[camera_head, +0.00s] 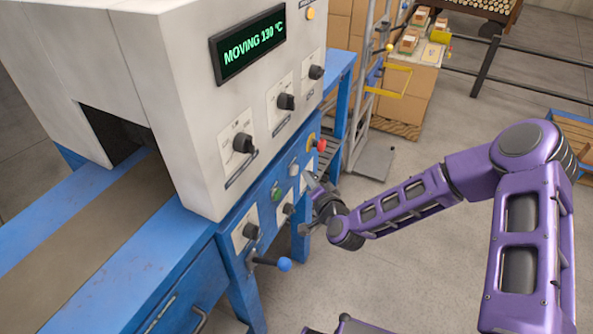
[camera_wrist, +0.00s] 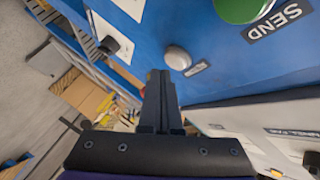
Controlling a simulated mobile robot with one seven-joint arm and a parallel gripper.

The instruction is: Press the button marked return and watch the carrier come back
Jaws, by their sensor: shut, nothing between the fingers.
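A pale round button (camera_wrist: 178,57) with a small dark label, too small to read surely, is on the blue panel. It also shows in the head view (camera_head: 294,168). Left of it there is a green button (camera_head: 277,194); in the wrist view the green button (camera_wrist: 243,8) has a SEND label. My gripper (camera_wrist: 159,77) is shut and empty, its tips close to the pale button; whether they touch cannot be told. In the head view my gripper (camera_head: 309,180) is at the panel front. The display (camera_head: 250,43) reads MOVING 130 °C. No carrier shows on the visible belt (camera_head: 95,225).
A red knob (camera_head: 319,146) protrudes right of the pale button. Several black knobs, one being the upper left knob (camera_head: 243,143), and a blue-tipped lever (camera_head: 284,264) also stick out. A dark tunnel opening (camera_head: 112,135) is over the belt. Boxes (camera_head: 405,90) stand behind.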

